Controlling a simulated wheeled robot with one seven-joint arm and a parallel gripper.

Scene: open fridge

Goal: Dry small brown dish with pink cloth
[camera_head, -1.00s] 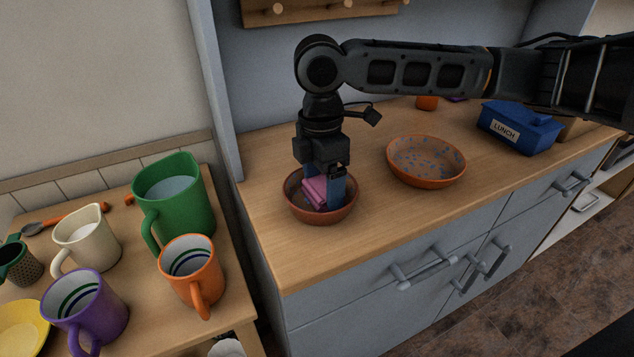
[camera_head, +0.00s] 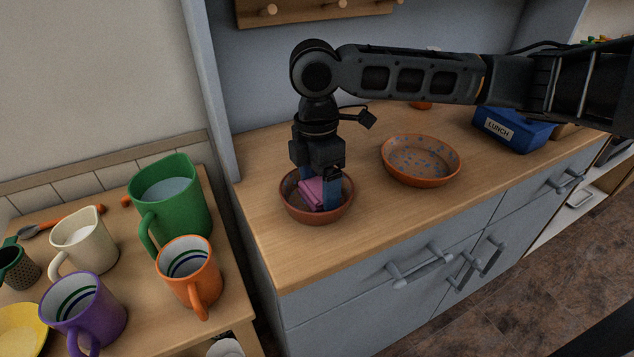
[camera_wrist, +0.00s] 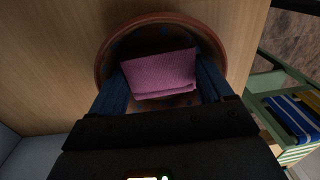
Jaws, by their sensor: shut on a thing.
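The small brown dish (camera_head: 292,205) stands on the wooden counter near its left end. The folded pink cloth (camera_head: 312,193) is down inside the dish. My gripper (camera_head: 322,190) points down into the dish, with its blue fingers shut on the cloth. In the wrist view the cloth (camera_wrist: 160,74) lies between the two fingers, over the dish (camera_wrist: 104,58). A few blue spots show on the dish's inside. The cloth hides much of the dish's bottom, so I cannot tell exactly where they touch.
A larger brown dish with blue spots (camera_head: 421,160) stands to the right. A blue lunch box (camera_head: 515,127) is farther right. On the lower left table are a green pitcher (camera_head: 172,200), an orange mug (camera_head: 189,272), a purple mug (camera_head: 84,312) and a cream jug (camera_head: 84,240). The counter's front is clear.

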